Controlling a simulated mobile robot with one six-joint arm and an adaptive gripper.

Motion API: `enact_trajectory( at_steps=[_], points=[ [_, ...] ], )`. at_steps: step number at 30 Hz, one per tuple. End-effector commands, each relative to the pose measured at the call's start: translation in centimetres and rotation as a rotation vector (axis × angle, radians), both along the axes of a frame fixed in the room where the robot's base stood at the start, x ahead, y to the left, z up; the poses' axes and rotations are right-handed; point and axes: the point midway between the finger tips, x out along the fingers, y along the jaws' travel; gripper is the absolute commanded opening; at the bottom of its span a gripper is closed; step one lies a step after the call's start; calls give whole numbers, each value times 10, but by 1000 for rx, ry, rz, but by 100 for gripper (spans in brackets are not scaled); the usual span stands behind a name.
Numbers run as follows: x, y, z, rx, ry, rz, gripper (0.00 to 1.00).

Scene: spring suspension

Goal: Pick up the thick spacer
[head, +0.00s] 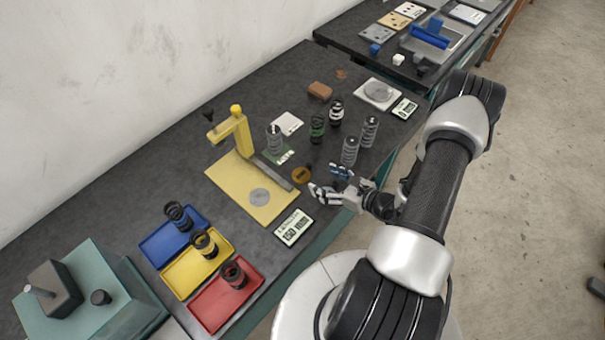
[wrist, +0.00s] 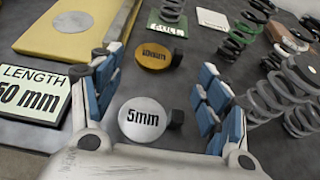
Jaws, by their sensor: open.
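The thick spacer is a gold-brown disc marked 10mm (wrist: 153,56), lying flat on the dark bench. In the head view the gold disc (head: 301,175) lies just left of my gripper (head: 329,182). A silver disc marked 5mm (wrist: 143,120) lies nearer the wrist camera; I cannot make it out in the head view. In the wrist view my gripper (wrist: 158,84) is open and empty, its blue-padded fingers wide apart. The silver disc shows between the fingers, and the gold disc shows beyond them, apart from both. Each disc has a small dark block at its right side.
A yellow base with a yellow press (head: 240,135) stands left of the discs. A length display (head: 293,227) is at the front. Several springs (head: 350,150) stand upright right of and behind the discs. Blue, yellow and red trays (head: 212,307) with springs are further left.

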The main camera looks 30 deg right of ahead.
Motion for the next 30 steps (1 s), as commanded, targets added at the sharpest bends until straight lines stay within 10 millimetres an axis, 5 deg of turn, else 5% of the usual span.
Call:
enact_trajectory(
  at_steps=[21,30],
  points=[
    [76,28,-30,-1,-1,3,69],
    [79,28,-31,0,0,0,68]
  ],
)
